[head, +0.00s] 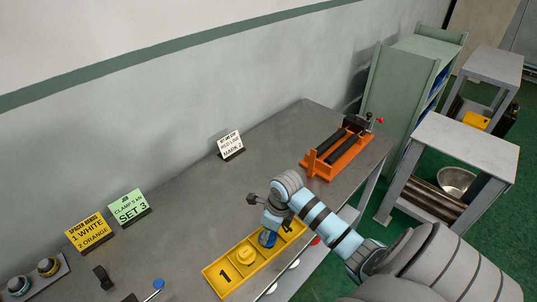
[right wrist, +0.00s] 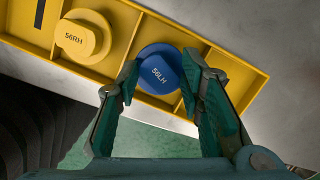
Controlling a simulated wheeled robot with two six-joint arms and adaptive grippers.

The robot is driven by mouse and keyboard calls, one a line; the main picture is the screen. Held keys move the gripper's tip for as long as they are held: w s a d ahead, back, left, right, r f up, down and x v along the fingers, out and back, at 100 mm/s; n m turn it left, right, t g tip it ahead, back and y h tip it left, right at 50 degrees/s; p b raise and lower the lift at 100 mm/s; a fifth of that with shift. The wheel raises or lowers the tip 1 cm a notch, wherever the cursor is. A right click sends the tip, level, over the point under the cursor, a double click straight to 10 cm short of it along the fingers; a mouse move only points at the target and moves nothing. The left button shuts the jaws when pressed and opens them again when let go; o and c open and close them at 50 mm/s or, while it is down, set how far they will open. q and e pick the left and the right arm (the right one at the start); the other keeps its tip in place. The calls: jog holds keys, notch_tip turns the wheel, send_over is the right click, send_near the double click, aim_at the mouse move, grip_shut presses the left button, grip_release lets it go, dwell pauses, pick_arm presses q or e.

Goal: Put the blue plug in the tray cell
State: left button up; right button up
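The yellow tray (head: 226,287) lies along the front edge of the grey bench, with its cells in a row. A yellow plug (head: 245,254), marked 56RH in the right wrist view (right wrist: 83,38), sits in a cell. The blue plug (right wrist: 162,71), marked 56LH, is at the neighbouring cell; its blue edge also shows in the head view (head: 267,239). My right gripper (right wrist: 161,62) points down at the tray, its fingertips against both sides of the blue plug. Whether the plug touches the cell floor is hidden. My left gripper is not in view.
An orange vise (head: 338,150) stands at the bench's far right. Sign cards (head: 129,207) stand along the back, including a white one (head: 231,145). Plugs on a grey holder (head: 40,275) are at the far left.

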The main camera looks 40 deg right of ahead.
jog(key=shift+o, duration=1.1)
jog(key=shift+r, duration=0.1)
jog(key=shift+r+p, duration=0.25)
jog(key=shift+p, duration=0.05)
notch_tip(320, 180, up, 12)
jog(key=s+d, duration=0.1)
jog(key=s, duration=0.1)
jog(key=shift+f, duration=0.15)
jog(key=shift+d, duration=0.15)
